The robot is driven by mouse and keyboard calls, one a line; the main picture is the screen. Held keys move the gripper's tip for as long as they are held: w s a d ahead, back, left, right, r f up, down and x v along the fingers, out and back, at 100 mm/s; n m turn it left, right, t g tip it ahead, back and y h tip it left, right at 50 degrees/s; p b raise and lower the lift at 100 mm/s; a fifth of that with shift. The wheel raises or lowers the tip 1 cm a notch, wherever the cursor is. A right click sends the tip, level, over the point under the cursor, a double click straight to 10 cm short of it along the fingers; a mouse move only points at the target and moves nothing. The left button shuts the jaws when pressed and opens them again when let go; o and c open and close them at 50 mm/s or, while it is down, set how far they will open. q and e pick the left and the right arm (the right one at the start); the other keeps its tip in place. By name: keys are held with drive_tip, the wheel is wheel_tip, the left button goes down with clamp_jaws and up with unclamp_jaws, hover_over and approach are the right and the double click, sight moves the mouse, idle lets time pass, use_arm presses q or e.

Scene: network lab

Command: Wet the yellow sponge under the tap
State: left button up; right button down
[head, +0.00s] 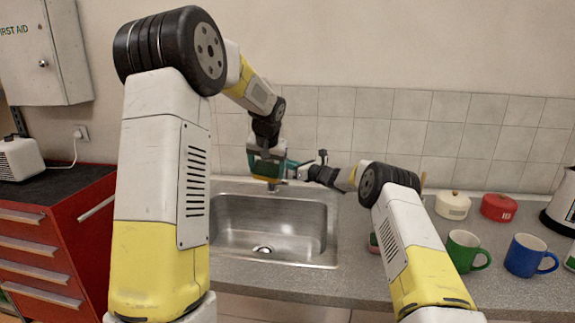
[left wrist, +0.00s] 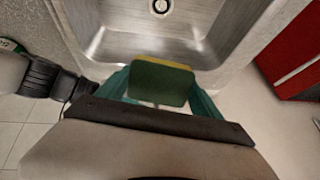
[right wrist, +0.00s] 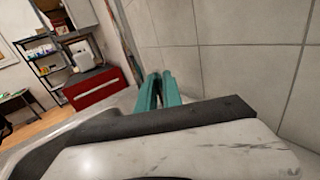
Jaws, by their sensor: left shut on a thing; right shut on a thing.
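The yellow sponge with a green scouring side (left wrist: 160,84) is between the teal fingers of my left gripper (left wrist: 158,90), which is shut on it. In the head view the sponge (head: 265,169) is held above the back of the steel sink (head: 327,231). My right gripper (head: 299,170) is at the sink's back edge, right of the sponge. Its teal fingers (right wrist: 158,91) are close together; what they grip is most likely the tap's lever, but it is hidden. The tap is mostly hidden behind my grippers. I cannot make out running water.
On the counter at right are a green mug (head: 464,251), a blue mug (head: 528,255), a cream pot (head: 453,205), a red pot (head: 498,207) and a kettle (head: 563,205). A green and pink sponge (head: 374,243) lies right of the sink. A red drawer cabinet (head: 50,235) stands left.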

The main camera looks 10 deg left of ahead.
idle(0.7)
drive_tip(key=shift+s+n+y, duration=0.3)
drive_tip(key=shift+s+n, duration=0.2)
drive_tip(key=shift+n, duration=0.2)
drive_tip(key=c, duration=1.5)
unclamp_jaws()
drive_tip(key=v, duration=1.2)
drive_tip(key=shift+f, duration=0.2)
